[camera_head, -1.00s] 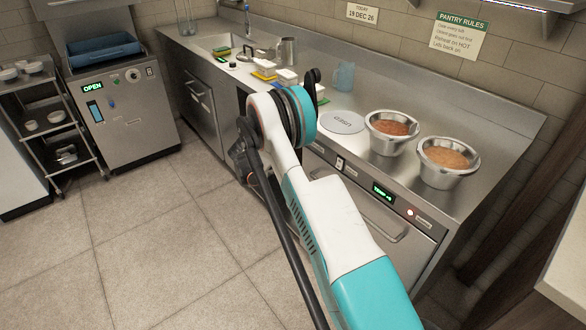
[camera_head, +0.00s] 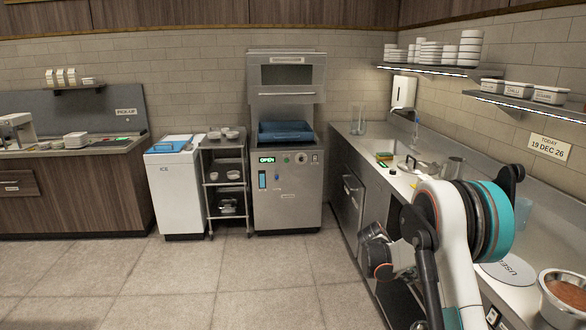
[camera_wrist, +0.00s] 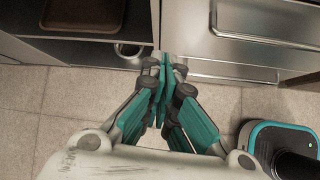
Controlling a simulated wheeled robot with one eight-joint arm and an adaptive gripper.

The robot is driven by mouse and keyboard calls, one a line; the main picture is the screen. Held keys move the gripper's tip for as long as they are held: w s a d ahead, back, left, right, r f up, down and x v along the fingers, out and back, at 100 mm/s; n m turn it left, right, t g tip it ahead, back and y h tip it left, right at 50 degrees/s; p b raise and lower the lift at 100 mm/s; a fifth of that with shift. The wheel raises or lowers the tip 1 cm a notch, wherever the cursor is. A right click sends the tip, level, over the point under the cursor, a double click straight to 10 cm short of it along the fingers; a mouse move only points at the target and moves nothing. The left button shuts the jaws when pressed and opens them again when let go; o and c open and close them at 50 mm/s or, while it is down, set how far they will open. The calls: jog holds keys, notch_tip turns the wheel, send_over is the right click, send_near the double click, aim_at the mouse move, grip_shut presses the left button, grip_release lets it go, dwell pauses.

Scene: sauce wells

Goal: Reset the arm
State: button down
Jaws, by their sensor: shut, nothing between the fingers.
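My gripper (camera_wrist: 166,68) is shut and empty in the wrist view, its teal fingers together. It points down in front of the counter, over the floor near the cabinet fronts. In the head view my arm rises at the right, in front of the steel counter (camera_head: 352,160); the fingertips cannot be made out there. A steel well of red-brown sauce (camera_head: 566,289) is cut off at the lower right edge. A round grey disc marked USED (camera_head: 507,271) lies beside it, partly behind my arm.
An open shelf (camera_wrist: 85,43) and a steel drawer front (camera_wrist: 250,35) are close to my gripper. A steel machine reading OPEN (camera_head: 287,185), a rack cart (camera_head: 226,185) and a white ice bin (camera_head: 178,190) stand at the back. The tiled floor (camera_head: 240,280) is clear.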

jog(key=s+a+r+m+t+y, duration=0.2)
jog(key=s+a+r+m, duration=0.25)
jog(key=s+r, duration=0.5)
jog(key=s+a+r+m+t+y, duration=0.1)
jog(key=s+a+r+m+y, duration=0.15)
jog(key=s+a+r, duration=0.65)
jog(key=s+a+r+m+t+y, duration=0.1)
jog(key=s+m, duration=0.4)
jog(key=s, duration=0.5)
jog(key=s+a+r+m+t+y, duration=0.2)
jog(key=s+a+m, duration=0.3)
jog(key=s, duration=0.5)
jog(key=shift+a+r, duration=0.7)
jog(key=shift+a, duration=0.1)
